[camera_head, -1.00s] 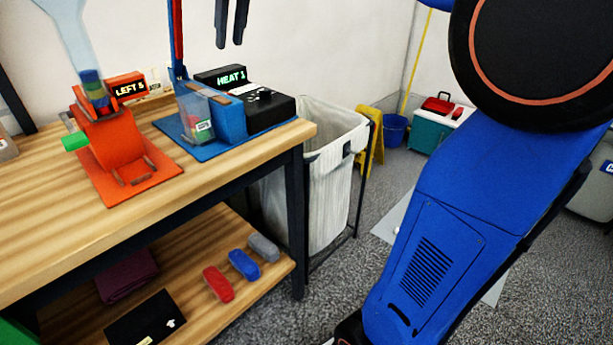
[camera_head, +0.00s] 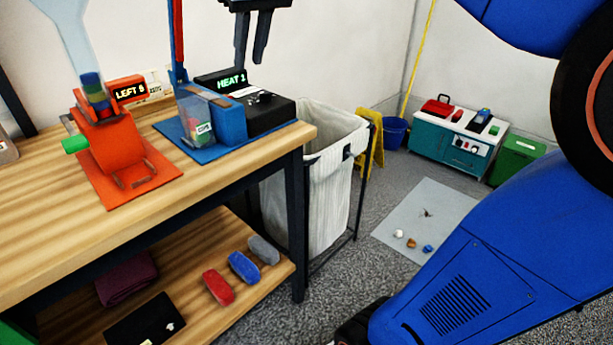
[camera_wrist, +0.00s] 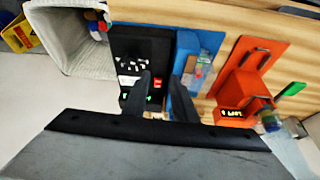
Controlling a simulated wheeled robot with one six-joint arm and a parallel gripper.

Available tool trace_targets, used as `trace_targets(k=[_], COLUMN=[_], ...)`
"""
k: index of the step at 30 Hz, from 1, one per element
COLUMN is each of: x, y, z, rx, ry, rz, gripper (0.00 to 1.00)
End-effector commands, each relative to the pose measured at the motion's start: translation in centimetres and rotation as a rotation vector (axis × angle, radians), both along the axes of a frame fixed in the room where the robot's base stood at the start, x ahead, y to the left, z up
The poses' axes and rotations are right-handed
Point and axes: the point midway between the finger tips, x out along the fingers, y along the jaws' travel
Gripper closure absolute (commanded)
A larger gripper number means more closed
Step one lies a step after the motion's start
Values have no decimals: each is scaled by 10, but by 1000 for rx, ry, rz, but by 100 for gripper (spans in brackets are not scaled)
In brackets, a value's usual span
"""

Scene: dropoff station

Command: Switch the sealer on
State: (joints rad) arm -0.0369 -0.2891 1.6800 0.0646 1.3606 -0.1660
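The sealer (camera_head: 228,122) is a blue unit on a blue mat, joined to a black control box (camera_head: 268,116) with a display reading "HEAT 1" in green. A clear bag with a label (camera_head: 195,115) stands at its left side. In the wrist view the black box (camera_wrist: 138,48) shows white markings plus red and green spots beside the left finger. My gripper (camera_head: 250,62) hangs above and behind the control box, fingers pointing down, apart from it. In the wrist view my gripper (camera_wrist: 162,85) is open and empty, with a gap between its fingers. Any switch is too small to tell.
An orange machine (camera_head: 112,150) with a "LEFT 5" display stands left on the wooden table (camera_head: 60,225). A tall red-and-blue post rises beside the sealer. A white-lined bin (camera_head: 315,190) stands right of the table. A lower shelf holds red, blue and grey items.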

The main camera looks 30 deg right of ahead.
Motion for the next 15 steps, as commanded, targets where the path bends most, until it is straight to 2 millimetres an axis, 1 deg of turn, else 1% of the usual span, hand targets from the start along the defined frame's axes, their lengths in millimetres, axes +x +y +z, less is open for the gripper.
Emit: trace_targets(k=[1, 15], x=[-7, -56], y=[-1, -10], z=[-6, -63], rx=[0, 2], ry=[0, -3], rz=[-5, -55], gripper=[75, 75])
